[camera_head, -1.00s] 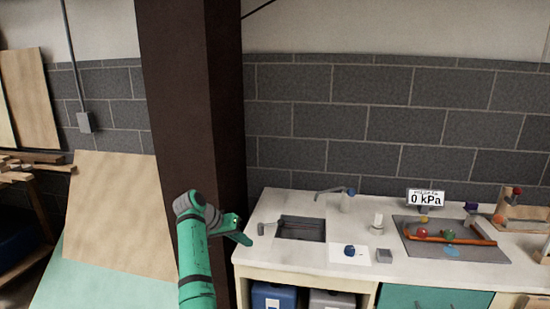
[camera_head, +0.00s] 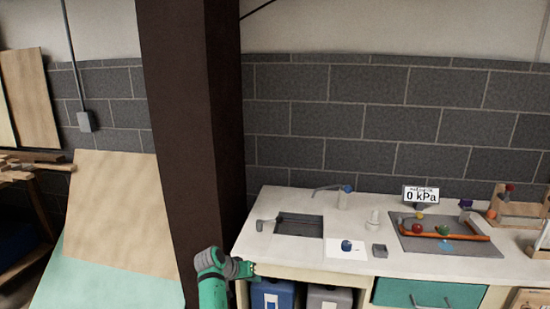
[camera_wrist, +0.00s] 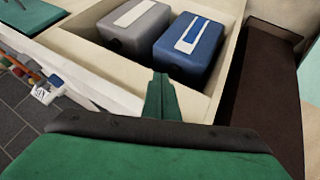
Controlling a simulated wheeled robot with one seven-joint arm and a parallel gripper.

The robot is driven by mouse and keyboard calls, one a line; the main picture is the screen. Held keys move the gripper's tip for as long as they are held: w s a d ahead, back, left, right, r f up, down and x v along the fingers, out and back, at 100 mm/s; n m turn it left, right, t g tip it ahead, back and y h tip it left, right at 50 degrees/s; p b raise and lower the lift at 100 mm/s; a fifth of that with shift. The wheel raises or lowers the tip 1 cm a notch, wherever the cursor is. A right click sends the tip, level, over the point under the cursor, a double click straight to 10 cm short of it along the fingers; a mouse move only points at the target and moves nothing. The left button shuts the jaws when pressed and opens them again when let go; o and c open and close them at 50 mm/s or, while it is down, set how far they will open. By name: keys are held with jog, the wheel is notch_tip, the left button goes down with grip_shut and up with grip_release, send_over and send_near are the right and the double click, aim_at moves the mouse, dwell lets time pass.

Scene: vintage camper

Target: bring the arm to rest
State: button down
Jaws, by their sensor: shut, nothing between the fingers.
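My gripper (camera_head: 250,270) is at the lower middle of the head view, at the front left corner of the counter (camera_head: 345,260), low by its edge. My green arm comes up from the bottom of the picture behind it. In the wrist view my gripper (camera_wrist: 162,98) shows as narrow green fingers, shut with nothing between them. They point toward the open shelf under the counter, where a blue bin (camera_wrist: 188,45) and a grey bin (camera_wrist: 135,27) stand. Whether the fingertips touch the shelf edge I cannot tell.
The counter holds a sink (camera_head: 299,225), a tap (camera_head: 345,197), a grey tray (camera_head: 447,240) with coloured items, and a 0 kPa display (camera_head: 421,195). A dark brown post (camera_head: 187,120) stands close behind my arm. Boards (camera_head: 110,215) lean at the left.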

jog(key=s+d+f+n+t+y, duration=0.1)
jog(key=s+f, duration=0.5)
jog(key=f, duration=0.4)
jog(key=s+d+f+n+t+y, duration=0.1)
jog(key=s+d+f, duration=0.1)
jog(key=s+f, duration=0.65)
jog(key=s+d+f+t+y, duration=0.1)
jog(key=s+f, duration=0.3)
jog(key=s, duration=0.4)
jog(key=s+d+f+t+y, duration=0.15)
jog(key=s+f, duration=0.25)
jog(key=s, duration=0.5)
jog(key=s+r+t+y, duration=0.1)
jog(key=s+r, duration=0.2)
jog(key=s, duration=0.7)
jog(key=s+r+t, duration=0.1)
jog(key=s+r, duration=0.3)
jog(key=s, duration=0.5)
jog(key=s+d+r+t, duration=0.1)
jog(key=s+r, duration=0.6)
jog(key=r, duration=0.2)
jog(key=s+r+t, duration=0.2)
jog(key=s+r, duration=0.5)
jog(key=r, duration=0.3)
jog(key=shift+s+d+r+m, duration=0.2)
jog(key=shift+s+d+m, duration=0.05)
jog(key=shift+d+m, duration=0.1)
